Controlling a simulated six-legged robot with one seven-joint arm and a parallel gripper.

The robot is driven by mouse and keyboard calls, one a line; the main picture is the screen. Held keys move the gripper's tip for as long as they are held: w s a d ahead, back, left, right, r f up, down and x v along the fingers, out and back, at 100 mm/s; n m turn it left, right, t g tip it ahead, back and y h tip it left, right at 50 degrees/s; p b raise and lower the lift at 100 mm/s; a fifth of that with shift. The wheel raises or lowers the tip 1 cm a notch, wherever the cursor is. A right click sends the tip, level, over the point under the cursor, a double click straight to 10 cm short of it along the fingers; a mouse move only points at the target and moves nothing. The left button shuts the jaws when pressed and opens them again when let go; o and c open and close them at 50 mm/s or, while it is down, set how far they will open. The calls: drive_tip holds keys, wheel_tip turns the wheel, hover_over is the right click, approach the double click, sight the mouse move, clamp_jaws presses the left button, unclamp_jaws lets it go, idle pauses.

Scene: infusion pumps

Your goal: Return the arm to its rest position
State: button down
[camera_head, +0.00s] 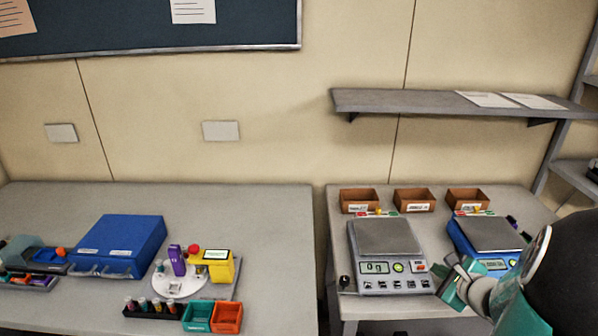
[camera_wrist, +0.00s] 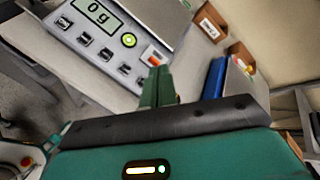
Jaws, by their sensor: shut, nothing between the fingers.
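My gripper (camera_head: 456,284) is teal and shows at the lower right in the head view, in front of the grey and blue scales. In the wrist view its fingers (camera_wrist: 157,84) are shut with nothing between them. The arm behind it comes in from the lower right corner. The grey scale (camera_head: 384,258) reads 0 g and its pan is empty; its display (camera_wrist: 98,14) also shows in the wrist view. The blue scale (camera_head: 490,240) stands to its right, partly hidden by my gripper and arm.
Several brown boxes (camera_head: 414,200) stand at the back of the right table under a wall shelf (camera_head: 420,101). The left table (camera_head: 270,220) carries a blue case (camera_head: 119,246), a yellow device (camera_head: 217,266), and teal and orange bins (camera_head: 227,317). A gap separates the tables.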

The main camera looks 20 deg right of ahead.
drive_tip(key=w+a+r+n+g+y, duration=0.1)
drive_tip(key=a+r+n+g+y, duration=0.15)
drive_tip(key=a+n, duration=0.6)
drive_tip(key=w+a+r+n+g+y, duration=0.1)
drive_tip(key=w+a+r+n+y, duration=0.2)
drive_tip(key=a, duration=1)
drive_tip(key=s+a+r+n+g+h, duration=0.3)
drive_tip(key=s+a+r+n, duration=0.4)
drive_tip(key=s+a+n, duration=0.4)
drive_tip(key=s+n+h, duration=0.1)
drive_tip(key=s+n, duration=0.1)
drive_tip(key=n, duration=0.3)
drive_tip(key=shift+s+a, duration=0.15)
drive_tip(key=shift+a, duration=0.25)
